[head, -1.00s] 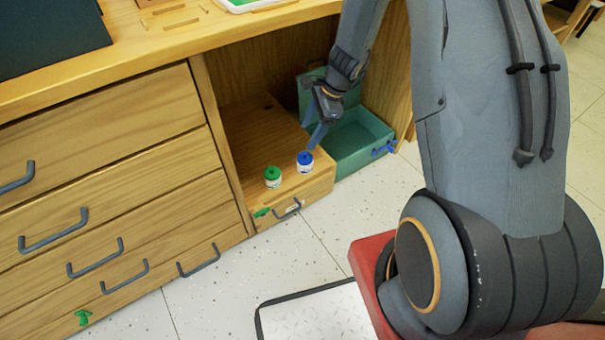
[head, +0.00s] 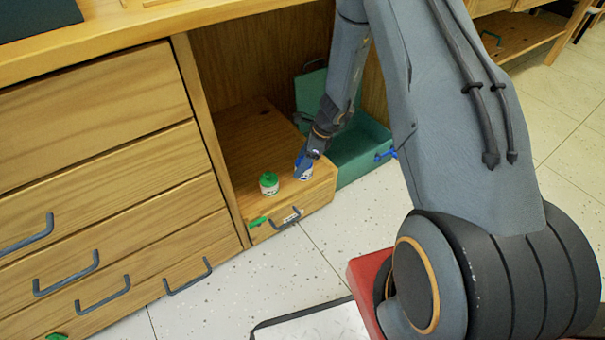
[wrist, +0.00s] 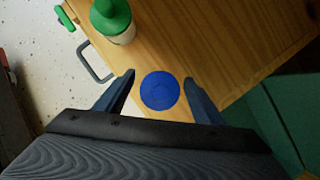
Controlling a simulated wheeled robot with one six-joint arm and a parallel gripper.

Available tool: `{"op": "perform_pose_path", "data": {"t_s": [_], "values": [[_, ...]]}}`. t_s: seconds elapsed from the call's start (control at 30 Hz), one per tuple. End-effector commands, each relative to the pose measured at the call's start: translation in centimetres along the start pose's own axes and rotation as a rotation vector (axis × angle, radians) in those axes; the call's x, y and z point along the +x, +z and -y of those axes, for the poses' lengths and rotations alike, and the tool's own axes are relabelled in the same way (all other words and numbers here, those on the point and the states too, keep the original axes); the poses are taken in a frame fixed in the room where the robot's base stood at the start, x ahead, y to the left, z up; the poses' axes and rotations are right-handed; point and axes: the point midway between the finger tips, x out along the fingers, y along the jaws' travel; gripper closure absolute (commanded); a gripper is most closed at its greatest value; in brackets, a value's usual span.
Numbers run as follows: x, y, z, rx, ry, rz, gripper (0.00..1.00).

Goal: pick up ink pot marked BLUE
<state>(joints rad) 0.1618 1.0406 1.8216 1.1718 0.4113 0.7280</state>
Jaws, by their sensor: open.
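The ink pot with the blue lid (head: 302,172) stands on the low wooden box (head: 236,136) in the cabinet's open bay; any lettering on it is unreadable here. My gripper (head: 305,162) is down over it in the head view and partly hides it. In the wrist view the blue lid (wrist: 160,91) lies between the two spread fingers of my gripper (wrist: 158,88), with a gap on each side. A similar pot with a green lid (head: 269,183) stands just left of it; it also shows in the wrist view (wrist: 113,20).
Speckled floor (head: 340,230) lies clear in front.

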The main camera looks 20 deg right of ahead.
Motion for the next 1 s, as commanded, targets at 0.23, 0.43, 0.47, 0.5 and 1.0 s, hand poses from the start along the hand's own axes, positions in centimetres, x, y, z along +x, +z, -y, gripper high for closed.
{"op": "perform_pose_path", "data": {"t_s": [0.23,0.43,0.47,0.5,1.0], "values": [[2.1,0.0,0.0,-0.001,0.0,0.0,0.37],[2.0,0.0,0.0,-0.001,0.0,0.0,0.49],[2.0,0.0,0.0,-0.001,0.0,0.0,0.54],[2.0,0.0,0.0,-0.001,0.0,0.0,0.61],[0.8,0.5,0.1,-0.001,-0.002,0.001,0.85]]}}
